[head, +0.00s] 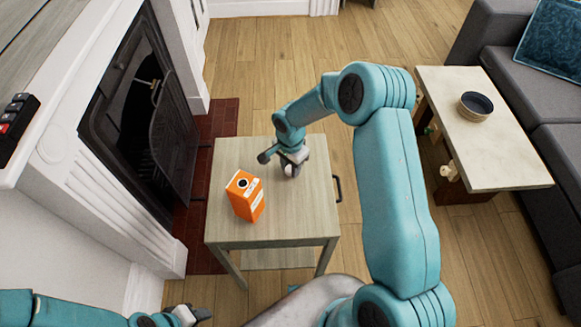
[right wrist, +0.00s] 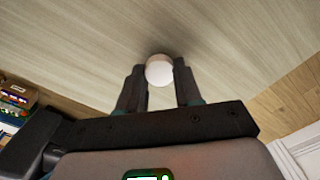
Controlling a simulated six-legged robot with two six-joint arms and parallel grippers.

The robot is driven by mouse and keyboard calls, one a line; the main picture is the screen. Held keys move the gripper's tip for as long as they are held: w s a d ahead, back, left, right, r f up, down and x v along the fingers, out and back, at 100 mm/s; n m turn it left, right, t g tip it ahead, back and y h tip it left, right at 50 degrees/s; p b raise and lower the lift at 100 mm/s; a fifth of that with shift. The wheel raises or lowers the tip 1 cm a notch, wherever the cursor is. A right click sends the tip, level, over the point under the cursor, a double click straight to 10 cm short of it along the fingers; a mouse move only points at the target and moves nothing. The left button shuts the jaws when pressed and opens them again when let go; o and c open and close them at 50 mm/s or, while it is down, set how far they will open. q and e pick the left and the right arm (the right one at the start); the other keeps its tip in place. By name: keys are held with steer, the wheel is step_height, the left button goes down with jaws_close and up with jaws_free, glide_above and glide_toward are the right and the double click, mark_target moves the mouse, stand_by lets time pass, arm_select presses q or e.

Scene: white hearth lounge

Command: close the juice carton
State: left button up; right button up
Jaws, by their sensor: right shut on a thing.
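The orange juice carton (head: 246,200) stands upright on the small wooden table (head: 228,150). A dark round opening shows in its white top, with no cap on it. My right gripper (head: 291,170) is over the table, behind and right of the carton and apart from it. In the right wrist view its fingers (right wrist: 159,78) are shut on a small round white cap (right wrist: 159,71), close to the tabletop. In the head view I cannot make out the cap. My left gripper (head: 196,315) is low at the bottom edge, away from the carton, its jaws unclear.
A fireplace with a dark screen (head: 173,130) stands left of the table. A pale-topped side table (head: 500,150) with a bowl (head: 475,107) is at the right, beside a grey sofa (head: 555,140). The tabletop around the carton is otherwise clear.

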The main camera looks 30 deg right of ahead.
step_height(320, 180, up, 20)
steer(key=b, duration=0.1)
steer(key=shift+f, duration=0.1)
